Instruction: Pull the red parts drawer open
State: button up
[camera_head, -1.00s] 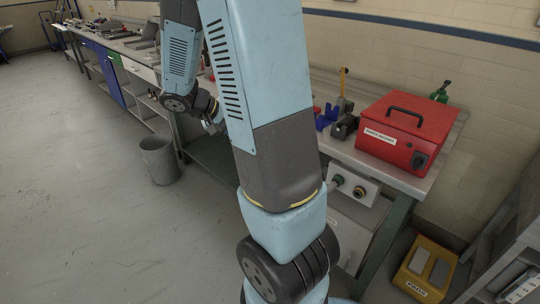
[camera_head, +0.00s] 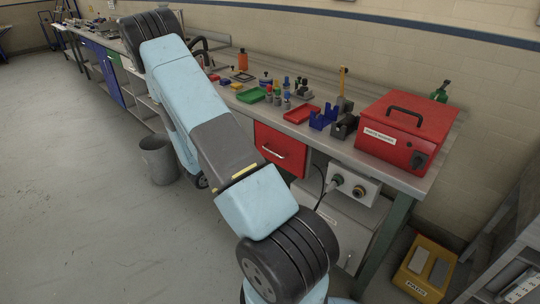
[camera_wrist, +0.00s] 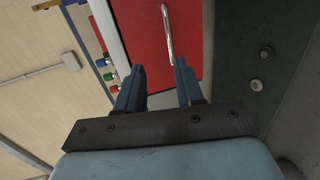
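The red parts drawer (camera_head: 281,148) is under the workbench top in the head view, and its front looks shut. Its pale bar handle (camera_head: 273,153) runs across the front. In the wrist view the red drawer front (camera_wrist: 143,30) is ahead, with the handle (camera_wrist: 167,32) appearing upright in the picture. My gripper (camera_wrist: 160,68) is open and empty, its two fingers apart and pointing at the drawer. The handle lies beyond the fingertips, lined up with the gap between them, nearer the right finger. My gripper is hidden behind my arm in the head view.
The bench top holds a red case (camera_head: 405,130), a blue holder (camera_head: 323,118), a red tray (camera_head: 301,113) and a green tray (camera_head: 250,95). A grey connector box (camera_head: 352,186) sits right of the drawer. A bin (camera_head: 159,160) and a yellow box (camera_head: 425,270) stand on the floor.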

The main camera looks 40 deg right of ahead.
jog(key=f+x, duration=0.1)
jog(key=x, duration=1.3)
jog(key=shift+w+f+n+t, duration=0.3)
jog(key=shift+w+f+t, duration=0.1)
jog(key=shift+w, duration=0.05)
jog(key=shift+d, duration=0.1)
grip_shut()
